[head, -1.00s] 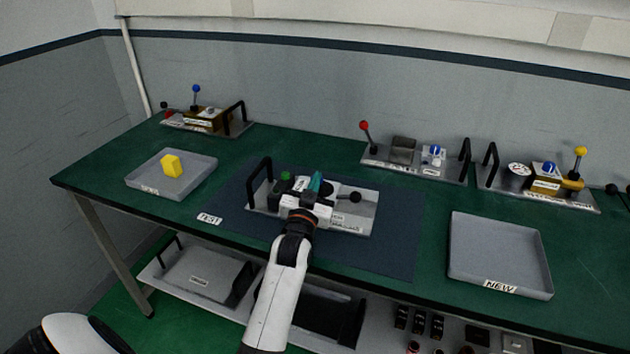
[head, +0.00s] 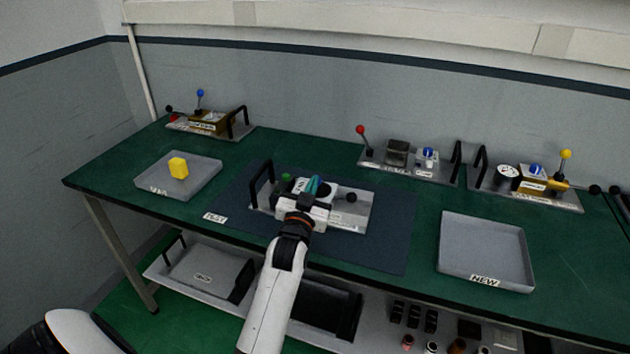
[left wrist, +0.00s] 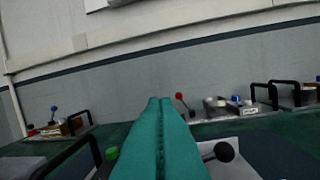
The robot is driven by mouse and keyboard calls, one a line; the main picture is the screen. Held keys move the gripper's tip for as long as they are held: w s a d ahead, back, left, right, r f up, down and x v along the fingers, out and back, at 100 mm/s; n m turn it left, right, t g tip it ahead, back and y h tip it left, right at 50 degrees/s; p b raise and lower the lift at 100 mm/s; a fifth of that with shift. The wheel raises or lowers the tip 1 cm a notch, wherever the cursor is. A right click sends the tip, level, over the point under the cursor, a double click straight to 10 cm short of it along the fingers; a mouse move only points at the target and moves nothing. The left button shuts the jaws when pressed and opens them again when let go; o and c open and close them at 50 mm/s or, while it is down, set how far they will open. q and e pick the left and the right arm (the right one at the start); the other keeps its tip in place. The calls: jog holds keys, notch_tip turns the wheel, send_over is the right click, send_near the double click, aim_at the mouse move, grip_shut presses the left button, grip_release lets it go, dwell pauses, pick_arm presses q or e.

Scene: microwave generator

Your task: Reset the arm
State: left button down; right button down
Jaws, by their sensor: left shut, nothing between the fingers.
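My left gripper (head: 314,186) reaches over the plated device on the dark test mat, with its teal fingers closed together and nothing between them. In the left wrist view the two teal fingers (left wrist: 161,115) lie side by side. The device's metal plate (head: 357,212) carries a black handle, a green button (head: 286,177) and a black-knobbed lever (head: 351,197). The gripper hides the middle of the device. I cannot tell whether the fingers touch it. My right gripper is not in view.
A grey tray with a yellow block (head: 178,168) lies at left. An empty grey tray marked NEW (head: 486,250) lies at right. Devices with a blue-knobbed (head: 200,93), red-knobbed (head: 360,129) and yellow-knobbed lever (head: 566,154) stand along the back. Boxes and small parts fill the lower shelf.

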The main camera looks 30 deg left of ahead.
pick_arm(q)
jog(key=s+d+f+m+g+h, duration=0.1)
jog(key=s+d+f+g+h, duration=0.1)
jog(key=s+d+f+g, duration=0.6)
jog(key=s+d+f+m+g+h+b, duration=0.15)
jog(key=s+f, duration=0.35)
jog(key=s, duration=0.8)
jog(key=s+d+f+m+g+h, duration=0.1)
jog(key=s+d+f+g+h, duration=0.2)
jog(key=s+d+f+g, duration=0.5)
jog(key=s+a+f+t, duration=0.1)
jog(key=s+f, duration=0.1)
jog(key=f, duration=1)
jog(key=s+a+f, duration=0.1)
jog(key=s+f, duration=0.1)
jog(key=f, duration=1)
jog(key=s+a+f+g, duration=0.1)
jog(key=s+a+f, duration=0.2)
jog(key=s+f, duration=1.3)
jog(key=shift+s+a+f+m, duration=0.15)
jog(key=shift+s+m, duration=0.05)
jog(key=shift+m, duration=0.15)
